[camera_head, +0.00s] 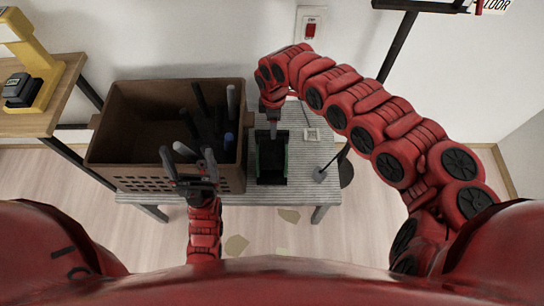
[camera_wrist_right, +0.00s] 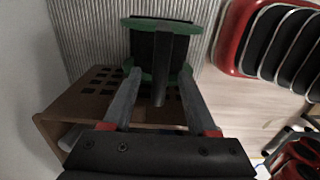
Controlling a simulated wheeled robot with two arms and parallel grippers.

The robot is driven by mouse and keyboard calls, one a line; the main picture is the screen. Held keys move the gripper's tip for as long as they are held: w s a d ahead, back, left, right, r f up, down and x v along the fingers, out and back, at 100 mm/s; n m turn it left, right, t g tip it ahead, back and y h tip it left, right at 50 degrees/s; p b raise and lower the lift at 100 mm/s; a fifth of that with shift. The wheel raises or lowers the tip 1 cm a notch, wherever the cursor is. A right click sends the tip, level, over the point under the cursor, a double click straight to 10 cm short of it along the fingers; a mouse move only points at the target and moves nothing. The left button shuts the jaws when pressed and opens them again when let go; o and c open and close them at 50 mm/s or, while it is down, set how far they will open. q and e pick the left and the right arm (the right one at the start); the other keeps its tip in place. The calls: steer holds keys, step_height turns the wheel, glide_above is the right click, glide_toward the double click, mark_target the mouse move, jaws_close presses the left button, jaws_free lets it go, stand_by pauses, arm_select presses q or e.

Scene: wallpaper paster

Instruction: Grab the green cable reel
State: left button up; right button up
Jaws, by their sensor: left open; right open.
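The green cable reel (camera_head: 271,165) stands on the grey ribbed table, right of the brown crate. It looks black in the middle with green edges. In the right wrist view the reel (camera_wrist_right: 150,45) shows two green flanges, and a dark bar sticks out from it toward the camera. My right gripper (camera_wrist_right: 160,75) is open, its fingers on either side of that bar, with the tips close to the near flange. Whether they touch the reel, I cannot tell. My left gripper (camera_head: 188,160) is open and empty at the crate's front side.
The brown crate (camera_head: 120,174) holds several dark and grey rods. A wooden table with a yellow device (camera_head: 35,60) stands at far left. A wall switch (camera_head: 310,28) is behind.

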glide_above(272, 145)
step_height(272, 145, down, 6)
steer(key=shift+a+f, duration=0.1)
steer(key=shift+f, duration=0.5)
jaws_close()
stand_by(1.1)
